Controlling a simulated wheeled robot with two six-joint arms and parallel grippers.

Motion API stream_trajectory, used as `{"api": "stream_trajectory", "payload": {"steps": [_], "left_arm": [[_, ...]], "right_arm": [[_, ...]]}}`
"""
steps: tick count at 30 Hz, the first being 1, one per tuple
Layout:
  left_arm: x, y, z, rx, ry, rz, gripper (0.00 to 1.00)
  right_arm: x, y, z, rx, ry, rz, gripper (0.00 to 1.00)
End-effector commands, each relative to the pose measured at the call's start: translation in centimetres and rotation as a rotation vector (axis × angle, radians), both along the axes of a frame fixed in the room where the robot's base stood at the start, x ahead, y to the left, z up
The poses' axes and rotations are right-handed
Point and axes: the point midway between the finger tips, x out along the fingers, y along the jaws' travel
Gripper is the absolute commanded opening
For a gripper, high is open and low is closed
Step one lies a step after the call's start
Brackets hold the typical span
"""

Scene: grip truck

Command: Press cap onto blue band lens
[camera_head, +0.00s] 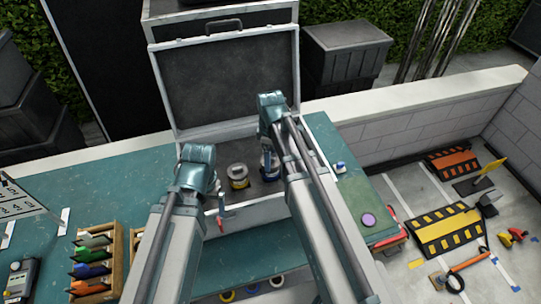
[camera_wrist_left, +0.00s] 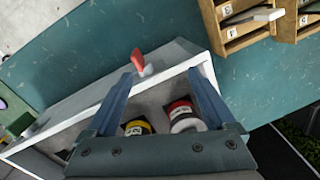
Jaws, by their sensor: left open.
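A lens with a blue band (camera_head: 267,161) appears in the open case, partly hidden behind my right arm. My right gripper's fingers are hidden in the head view. I cannot make out which ring-like piece is the cap.
The case (camera_head: 232,75) has its lid raised at the back. Several ring-like pieces (camera_head: 253,289) lie on the near table. A wooden rack (camera_head: 100,262) stands at left. A round purple piece (camera_head: 368,220) lies on the green surface at right.

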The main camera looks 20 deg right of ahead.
Motion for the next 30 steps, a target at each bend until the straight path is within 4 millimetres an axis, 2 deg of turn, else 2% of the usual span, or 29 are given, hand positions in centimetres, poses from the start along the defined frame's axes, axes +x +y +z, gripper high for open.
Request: {"api": "stream_trajectory", "payload": {"steps": [30], "left_arm": [[0.01,0.0,-0.79,0.0,0.0,0.0,0.89]], "right_arm": [[-0.01,0.0,-0.8,0.0,0.0,0.0,0.37]]}}
